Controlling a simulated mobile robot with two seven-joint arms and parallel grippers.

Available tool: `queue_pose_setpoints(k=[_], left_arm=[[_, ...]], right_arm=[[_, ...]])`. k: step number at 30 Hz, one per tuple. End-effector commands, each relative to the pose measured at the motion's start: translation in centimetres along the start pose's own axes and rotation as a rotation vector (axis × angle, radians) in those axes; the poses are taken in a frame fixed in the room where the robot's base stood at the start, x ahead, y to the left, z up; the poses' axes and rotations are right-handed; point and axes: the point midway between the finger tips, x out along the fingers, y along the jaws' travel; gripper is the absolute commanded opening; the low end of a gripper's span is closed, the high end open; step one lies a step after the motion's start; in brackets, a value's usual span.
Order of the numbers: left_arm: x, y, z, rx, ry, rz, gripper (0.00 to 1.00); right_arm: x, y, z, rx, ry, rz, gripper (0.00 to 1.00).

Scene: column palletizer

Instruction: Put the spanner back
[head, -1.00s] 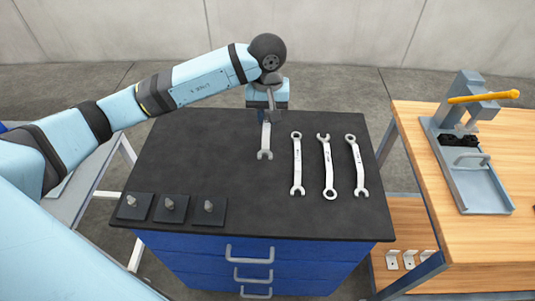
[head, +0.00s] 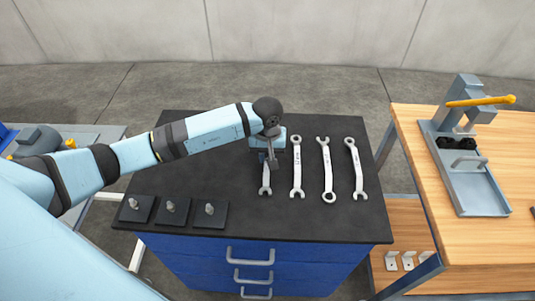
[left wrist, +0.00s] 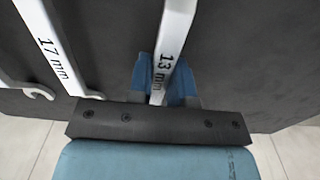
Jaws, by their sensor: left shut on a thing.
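My left gripper (head: 267,158) is shut on a silver spanner (head: 266,182) marked 13 mm. In the left wrist view, the blue fingers (left wrist: 163,88) close on the handle of this spanner (left wrist: 172,35). Its open jaw points toward the front of the black cabinet top (head: 190,155); its far end is hidden by the gripper. It is at the left end of a row of spanners, beside and apart from its neighbour (head: 297,165). I cannot tell whether it touches the top. My right gripper is not in view.
Two more spanners (head: 327,170) (head: 356,170) lie further right. Three dark blocks with metal studs (head: 172,210) sit at the front left. A wooden bench (head: 420,185) with a grey press (head: 465,150) stands right. The left middle of the top is clear.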

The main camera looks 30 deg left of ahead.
Motion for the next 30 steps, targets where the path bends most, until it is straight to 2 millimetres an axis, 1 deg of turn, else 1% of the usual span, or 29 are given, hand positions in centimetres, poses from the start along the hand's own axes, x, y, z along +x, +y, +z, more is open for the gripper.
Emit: queue_pose_setpoints(k=[3,7,8,9,10,11,18,21,23,26,30], left_arm=[[0.0,0.0,0.0,0.000,0.000,0.000,0.00],[0.5,0.0,0.0,0.001,0.000,0.000,0.00],[0.3,0.0,0.0,0.001,0.000,0.000,0.26],[0.3,0.0,0.0,0.001,-0.001,0.000,0.35],[0.3,0.0,0.0,0.001,-0.001,0.000,0.42],[0.3,0.0,0.0,0.000,-0.001,0.000,0.44],[0.2,0.0,0.0,0.000,-0.001,0.000,0.44],[-0.2,0.0,0.0,0.000,-0.001,0.000,0.44],[-0.7,0.0,-0.1,0.000,0.002,0.002,0.44],[-2.4,0.0,-0.1,0.003,0.004,0.001,0.44],[-5.5,0.0,-0.1,0.001,0.005,0.002,0.44]], right_arm=[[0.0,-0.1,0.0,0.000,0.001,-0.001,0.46],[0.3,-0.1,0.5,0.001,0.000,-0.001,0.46],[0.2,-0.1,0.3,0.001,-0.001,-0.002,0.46],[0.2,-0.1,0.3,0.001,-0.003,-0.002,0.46],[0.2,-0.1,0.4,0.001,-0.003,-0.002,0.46],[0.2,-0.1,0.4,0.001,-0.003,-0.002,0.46],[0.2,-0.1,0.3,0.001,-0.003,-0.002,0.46],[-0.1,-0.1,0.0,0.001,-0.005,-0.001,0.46],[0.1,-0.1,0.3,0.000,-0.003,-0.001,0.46],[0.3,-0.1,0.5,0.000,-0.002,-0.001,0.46],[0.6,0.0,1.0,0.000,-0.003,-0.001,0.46]])
